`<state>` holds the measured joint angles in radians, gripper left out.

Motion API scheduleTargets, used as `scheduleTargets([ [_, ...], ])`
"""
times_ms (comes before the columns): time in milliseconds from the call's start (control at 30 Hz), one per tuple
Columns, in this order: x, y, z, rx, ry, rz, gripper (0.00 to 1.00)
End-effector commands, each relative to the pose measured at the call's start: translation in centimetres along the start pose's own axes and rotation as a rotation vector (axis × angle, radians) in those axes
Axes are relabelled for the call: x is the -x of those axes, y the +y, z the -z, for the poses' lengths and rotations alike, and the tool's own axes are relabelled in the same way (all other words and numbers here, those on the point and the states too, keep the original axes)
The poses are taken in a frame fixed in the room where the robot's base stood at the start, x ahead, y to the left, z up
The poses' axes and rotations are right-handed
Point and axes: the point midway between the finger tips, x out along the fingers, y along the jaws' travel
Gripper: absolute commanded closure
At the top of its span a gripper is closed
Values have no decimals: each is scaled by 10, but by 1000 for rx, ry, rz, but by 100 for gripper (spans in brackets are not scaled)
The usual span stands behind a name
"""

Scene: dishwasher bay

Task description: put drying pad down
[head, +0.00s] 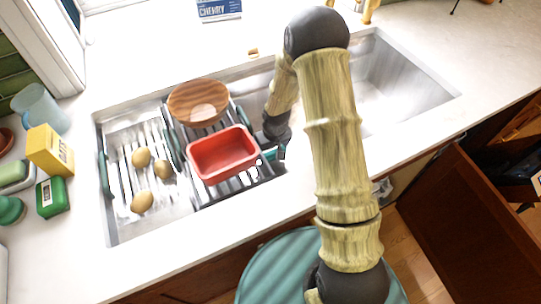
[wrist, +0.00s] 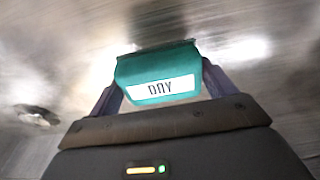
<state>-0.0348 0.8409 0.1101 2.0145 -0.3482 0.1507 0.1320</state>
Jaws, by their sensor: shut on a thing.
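The drying pad (wrist: 155,66) is a small teal block with a white label of dark letters, seen in the wrist view. My gripper (wrist: 160,82) is shut on it, one finger at each side. In the head view my gripper (head: 277,146) is low over the sink, just right of the red tub, and a little teal of the pad shows beside it. The wrist view has bare metal sink behind the pad. I cannot tell whether the pad touches the metal.
The left basin has a rack with a wooden bowl (head: 198,103) and a red tub (head: 222,154). Several potato-like items (head: 142,202) lie left of these. A yellow box (head: 50,150) and a green block (head: 51,197) stand on the left counter. The right basin (head: 400,85) looks empty.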

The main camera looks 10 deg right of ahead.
Motion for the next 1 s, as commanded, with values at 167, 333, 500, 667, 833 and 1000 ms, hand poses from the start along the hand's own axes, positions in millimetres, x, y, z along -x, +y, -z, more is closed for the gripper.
scheduleTargets([
  [167,0,0,0,1,1,0,38],
  [333,-6,-6,0,12,-2,2,38],
  [500,-30,-5,-5,11,-4,2,38],
  [667,-39,-5,-6,5,-1,0,38],
  [833,-38,-4,-6,1,0,0,38],
  [1000,-41,-3,-6,0,0,0,13],
])
